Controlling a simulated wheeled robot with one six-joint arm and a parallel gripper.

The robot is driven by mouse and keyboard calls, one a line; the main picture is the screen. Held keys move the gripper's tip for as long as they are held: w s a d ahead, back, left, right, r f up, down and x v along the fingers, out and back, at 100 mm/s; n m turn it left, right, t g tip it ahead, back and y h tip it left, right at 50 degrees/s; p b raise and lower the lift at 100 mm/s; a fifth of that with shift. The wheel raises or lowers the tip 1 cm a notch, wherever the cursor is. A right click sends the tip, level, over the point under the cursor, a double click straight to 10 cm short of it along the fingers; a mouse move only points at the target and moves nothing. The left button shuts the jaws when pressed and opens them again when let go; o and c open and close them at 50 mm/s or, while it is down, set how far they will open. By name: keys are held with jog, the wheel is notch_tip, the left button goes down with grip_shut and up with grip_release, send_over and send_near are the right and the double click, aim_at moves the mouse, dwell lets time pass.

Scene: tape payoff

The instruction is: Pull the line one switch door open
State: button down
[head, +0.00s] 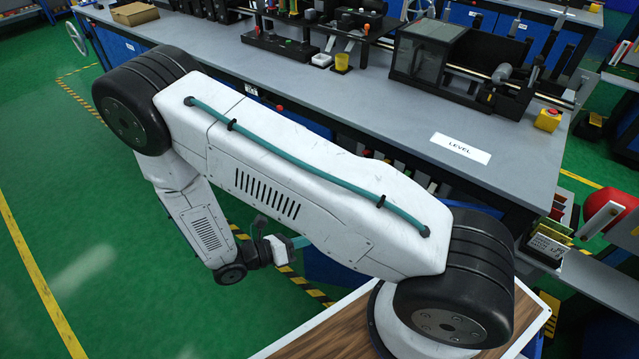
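My gripper (284,249) shows only in part below the middle of my arm, low over the green floor and in front of the workbench. My white arm link hides much of it, and whether its fingers are open or shut is not clear. I cannot make out a line one switch door in the head view. My arm covers the lower front of the workbench behind it.
A long grey workbench (400,135) runs across the view, with a "LEVEL" label (460,148) on its top. Green floor (75,200) is free at left.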

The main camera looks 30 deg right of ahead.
jog(key=s+d+r+m+t+y, duration=0.1)
jog(key=s+r+m+y, duration=0.35)
jog(key=r+m, duration=0.6)
jog(key=s+d+r+m+t+y, duration=0.1)
jog(key=s+r+m+y, duration=0.4)
jog(key=r, duration=1)
jog(key=s+d+r+m+y, duration=0.25)
jog(key=r+m+y, duration=0.55)
jog(key=r, duration=0.5)
jog(key=w+d+f+n+y, duration=0.2)
jog(key=w+d+f+n, duration=0.1)
jog(key=w+d+f, duration=0.5)
jog(key=w+d+f+n+y, duration=0.25)
jog(key=w+d+f, duration=0.2)
jog(key=w, duration=0.45)
jog(key=w+d+f+n+y, duration=0.1)
jog(key=w+d+f+n, duration=0.3)
jog(key=w+d+f, duration=0.4)
jog(key=a+r+x, duration=0.1)
jog(key=a+x, duration=0.1)
jog(key=x, duration=1.6)
jog(key=shift+a+g, duration=0.2)
jog(key=shift+g, duration=0.1)
